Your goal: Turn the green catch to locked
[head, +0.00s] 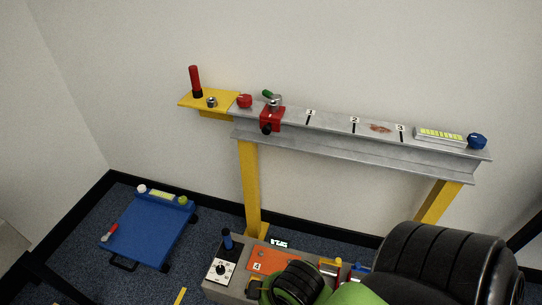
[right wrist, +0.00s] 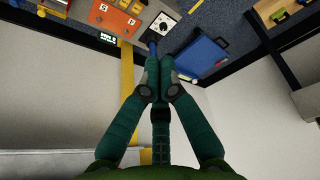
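A small green lever (head: 267,94), which looks like the green catch, sits on top of a red block (head: 272,117) clamped on the grey beam (head: 350,140). Its handle points left and up; a silver part is at its base. I cannot read any locked mark there. In the right wrist view my right gripper (right wrist: 159,62) has its dark green fingers together at the tips, with nothing visible between them. It points toward the floor area, and the green lever is not in that view. My left gripper is not in view.
A red knob (head: 245,101) and yellow plate with a red post (head: 195,82) are left of the block. A blue knob (head: 477,141) is at the beam's right end. A grey box with a dial (head: 221,270) and blue peg (right wrist: 152,47) stands below. A blue cart (head: 150,230) is at left.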

